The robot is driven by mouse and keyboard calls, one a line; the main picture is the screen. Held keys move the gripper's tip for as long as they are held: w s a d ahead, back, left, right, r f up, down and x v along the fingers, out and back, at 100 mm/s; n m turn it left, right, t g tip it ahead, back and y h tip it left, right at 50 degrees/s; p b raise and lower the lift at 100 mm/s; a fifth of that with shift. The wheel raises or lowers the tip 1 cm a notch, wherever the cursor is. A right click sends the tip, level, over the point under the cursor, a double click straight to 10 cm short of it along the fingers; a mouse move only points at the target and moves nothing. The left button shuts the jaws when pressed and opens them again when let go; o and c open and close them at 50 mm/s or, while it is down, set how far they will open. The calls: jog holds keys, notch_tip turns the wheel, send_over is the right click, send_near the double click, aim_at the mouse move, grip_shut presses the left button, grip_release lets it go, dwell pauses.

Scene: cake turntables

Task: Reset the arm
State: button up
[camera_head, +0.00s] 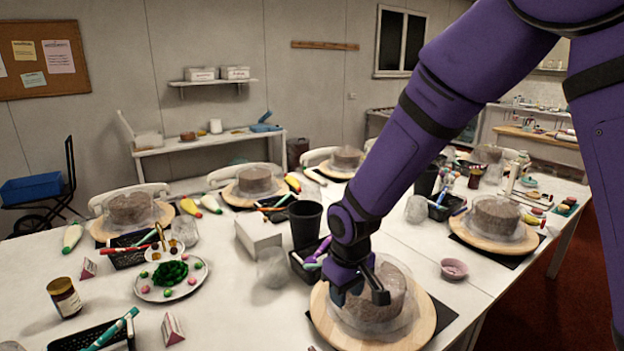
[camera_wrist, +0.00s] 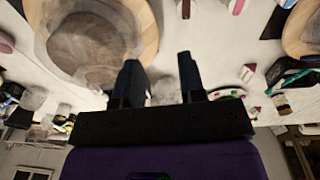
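My gripper (camera_head: 361,293) is in front of and over the near cake turntable in the head view. Its two dark fingers stand apart with nothing between them in the wrist view (camera_wrist: 160,78). The round wooden turntable (camera_head: 426,318) bears a grey-brown cake (camera_head: 399,306) with a clear wrap around it. The arm and gripper hide part of the cake. In the wrist view a cake (camera_wrist: 88,45) on a wooden board (camera_wrist: 150,28) shows to the left of the fingers.
A black cup (camera_head: 305,222), a white box (camera_head: 257,236) and a clear cup (camera_head: 272,268) stand left of my gripper. A plate with green decoration (camera_head: 171,273) and a jar (camera_head: 64,297) lie farther left. Another turntable (camera_head: 494,243) is at right, past a pink bowl (camera_head: 454,268).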

jog(key=s+d+r+m+t, duration=0.1)
jog(key=s+d+r+m, duration=0.1)
jog(key=d+r, duration=0.75)
jog(key=s+d+r+m+t, duration=0.1)
jog(key=s+d+r+m, duration=0.1)
jog(key=s+d+r, duration=0.5)
jog(key=s+d+r+m+t, duration=0.2)
jog(key=s+d+r, duration=0.4)
jog(key=s, duration=0.5)
jog(key=shift+s+d+r+m, duration=0.35)
jog(key=shift+r+m, duration=0.25)
jog(key=shift+r, duration=0.8)
